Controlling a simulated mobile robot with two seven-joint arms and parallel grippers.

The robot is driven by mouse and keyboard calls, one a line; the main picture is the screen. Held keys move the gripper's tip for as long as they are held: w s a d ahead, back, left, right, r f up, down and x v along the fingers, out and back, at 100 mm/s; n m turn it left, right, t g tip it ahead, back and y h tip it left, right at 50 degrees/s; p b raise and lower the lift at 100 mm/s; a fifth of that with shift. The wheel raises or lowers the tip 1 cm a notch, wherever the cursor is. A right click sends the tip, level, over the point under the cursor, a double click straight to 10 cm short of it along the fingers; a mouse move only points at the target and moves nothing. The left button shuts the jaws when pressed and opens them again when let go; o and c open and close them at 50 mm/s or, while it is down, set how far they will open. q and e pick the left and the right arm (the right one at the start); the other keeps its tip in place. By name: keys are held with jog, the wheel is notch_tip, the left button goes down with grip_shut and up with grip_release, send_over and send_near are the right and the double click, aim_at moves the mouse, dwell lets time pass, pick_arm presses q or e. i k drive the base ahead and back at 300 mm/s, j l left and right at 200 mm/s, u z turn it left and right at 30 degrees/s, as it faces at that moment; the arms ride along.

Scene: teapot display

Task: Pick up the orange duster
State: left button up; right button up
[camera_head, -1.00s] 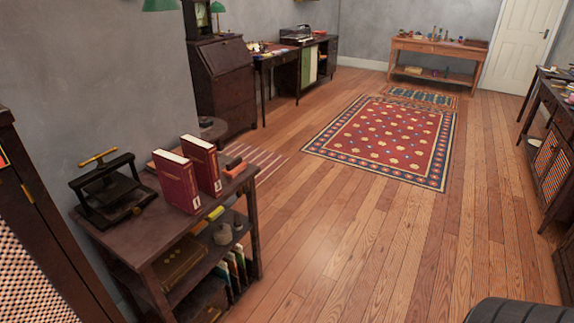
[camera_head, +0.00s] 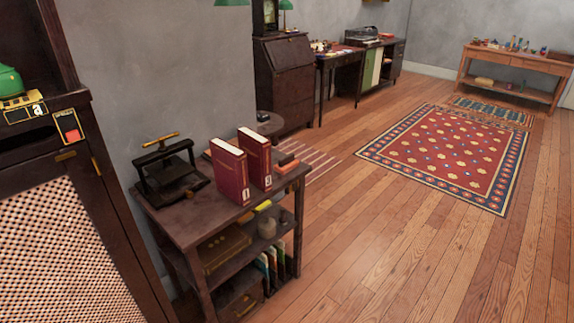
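A small orange-red block (camera_head: 287,160) lies on the right end of the top of a dark wooden shelf unit (camera_head: 205,212), just right of two upright red books. It may be the orange duster, but it is too small to be sure. A yellow item (camera_head: 263,206) lies on the shelf below, partly hidden under the top. Neither of my grippers is in view.
Two red books (camera_head: 231,170) and a black press (camera_head: 168,172) stand on the unit. A dark cabinet (camera_head: 62,170) with a woven front is close at left. Open wooden floor (camera_head: 400,245) lies to the right, with a red rug (camera_head: 450,150) beyond.

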aim_at(286, 164)
jog(key=u, duration=2.25)
jog(key=z, duration=2.25)
jog(key=u, duration=0.5)
jog(key=i+l+u, duration=0.1)
jog(key=u, duration=0.25)
jog(key=l+u, duration=0.2)
jog(key=u, duration=0.2)
jog(key=i+l+u, duration=0.1)
jog(key=l+u, duration=0.25)
jog(key=j, duration=0.1)
